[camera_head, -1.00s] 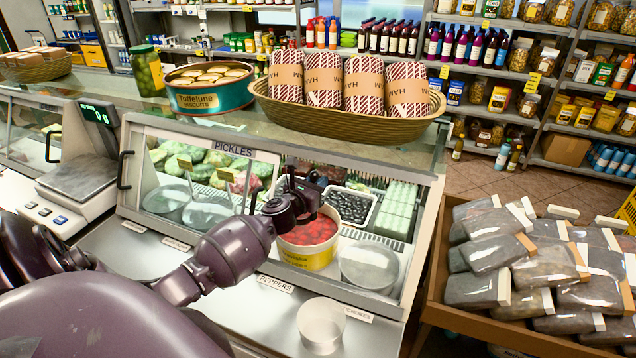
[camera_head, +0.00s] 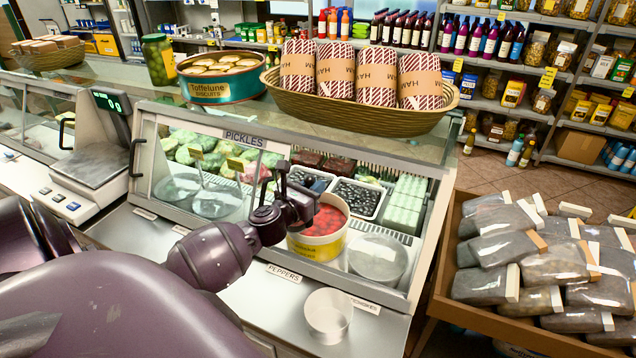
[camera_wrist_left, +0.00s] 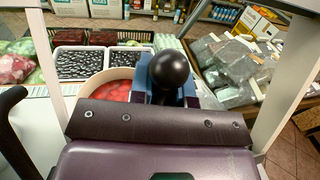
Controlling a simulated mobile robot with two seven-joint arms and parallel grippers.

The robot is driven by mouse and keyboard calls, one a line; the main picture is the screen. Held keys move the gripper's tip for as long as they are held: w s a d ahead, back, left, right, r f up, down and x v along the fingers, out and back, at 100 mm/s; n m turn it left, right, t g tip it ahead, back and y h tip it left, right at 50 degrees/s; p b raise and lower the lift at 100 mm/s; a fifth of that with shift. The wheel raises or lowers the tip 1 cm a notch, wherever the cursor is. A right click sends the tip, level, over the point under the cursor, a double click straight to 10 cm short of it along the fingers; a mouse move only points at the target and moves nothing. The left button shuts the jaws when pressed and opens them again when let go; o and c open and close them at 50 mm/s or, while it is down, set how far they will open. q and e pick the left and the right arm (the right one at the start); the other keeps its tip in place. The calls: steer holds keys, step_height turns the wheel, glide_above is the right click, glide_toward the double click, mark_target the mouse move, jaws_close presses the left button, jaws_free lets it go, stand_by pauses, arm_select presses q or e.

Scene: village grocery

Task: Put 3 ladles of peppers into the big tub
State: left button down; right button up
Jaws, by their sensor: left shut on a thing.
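A yellow-labelled tub (camera_head: 316,248) of red peppers (camera_head: 326,221) stands in the pickle case, behind the PEPPERS label. My left gripper (camera_head: 301,203) is at the tub's upper left edge, over its rim. It is shut on a dark handle with a round black knob (camera_wrist_left: 170,68), seen between the blue fingers in the left wrist view. This looks like the ladle's handle; its bowl is hidden. The peppers also show left of the fingers in the wrist view (camera_wrist_left: 115,92). An empty, pale round tub (camera_head: 327,316) stands on the steel counter in front. My right gripper is not in view.
The glass case's frame and top shelf (camera_head: 225,110) rise around the opening. A round clear container (camera_head: 377,258) sits right of the pepper tub, and olive trays (camera_head: 355,197) lie behind. A scale (camera_head: 92,165) stands left; a crate of bags (camera_head: 440,290) stands right.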

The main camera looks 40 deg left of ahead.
arm_select(q)
steer(key=s+d+r, duration=0.1)
steer(key=s+d, duration=0.1)
steer(key=s, duration=0.3)
steer(key=shift+s+r, duration=0.15)
steer(key=shift+s, duration=0.25)
